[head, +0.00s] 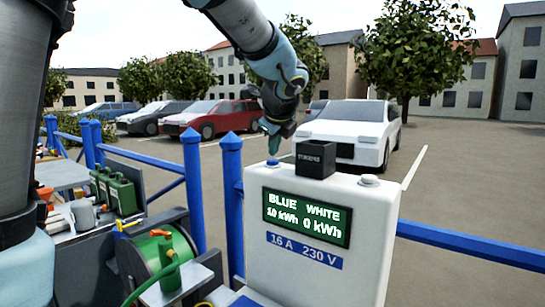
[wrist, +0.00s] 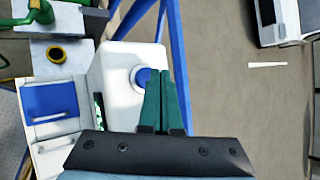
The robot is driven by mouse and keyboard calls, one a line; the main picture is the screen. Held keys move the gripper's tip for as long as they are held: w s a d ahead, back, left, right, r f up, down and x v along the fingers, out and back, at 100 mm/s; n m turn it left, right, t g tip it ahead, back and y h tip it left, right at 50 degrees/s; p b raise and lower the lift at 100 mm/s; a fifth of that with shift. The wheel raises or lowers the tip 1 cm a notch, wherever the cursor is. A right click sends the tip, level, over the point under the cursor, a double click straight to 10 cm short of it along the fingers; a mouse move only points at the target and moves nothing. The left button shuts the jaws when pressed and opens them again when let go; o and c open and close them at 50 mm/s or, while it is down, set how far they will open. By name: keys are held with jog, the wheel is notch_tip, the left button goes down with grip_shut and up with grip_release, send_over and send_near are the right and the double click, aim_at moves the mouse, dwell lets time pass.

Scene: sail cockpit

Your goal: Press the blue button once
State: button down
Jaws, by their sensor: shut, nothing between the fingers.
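The blue button (head: 273,162) is a small blue cap on the top left of a white power pedestal (head: 265,275). It also shows in the wrist view (wrist: 141,76), with its right side partly covered by the fingers. My gripper (head: 274,150) is shut and empty, pointing down just above the blue button in the head view. Its green fingers (wrist: 161,72) lie together at the button's right side in the wrist view. Whether the tips touch the button I cannot tell. The green display (head: 306,219) reads BLUE, apparently 10 kWh, and WHITE 0 kWh.
A white button (head: 369,180) sits on the pedestal's top right, with a black box (head: 315,159) between the buttons. A blue fence (head: 232,200) runs beside the pedestal. A green hose reel (head: 160,262) stands to the left. Parked cars are behind.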

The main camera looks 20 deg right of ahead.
aim_at(274, 161)
jog(key=shift+r, duration=0.3)
notch_tip(274, 161, up, 5)
jog(key=p, duration=0.5)
dwell(0.8)
jog(key=w+a+f+n+g+y+b, duration=0.1)
jog(key=a+f+n+g, duration=0.1)
jog(key=a+f+n, duration=0.65)
jog(key=a+f+n+g+y, duration=0.15)
jog(key=a+f+n, duration=0.35)
jog(key=a, duration=0.6)
jog(key=s+a+f+n+g, duration=0.1)
jog(key=s+a+f+n, duration=0.4)
jog(key=a+n, duration=0.3)
jog(key=s+a+f+n+g+b, duration=0.1)
jog(key=s+a+f+n+g, duration=0.1)
jog(key=s+a+f+n, duration=0.3)
jog(key=a+f+n, duration=0.2)
jog(key=a+n, duration=0.1)
jog(key=a, duration=0.1)
jog(key=shift+s, duration=0.35)
jog(key=c, duration=1.6)
grip_release()
jog(key=shift+g, duration=0.25)
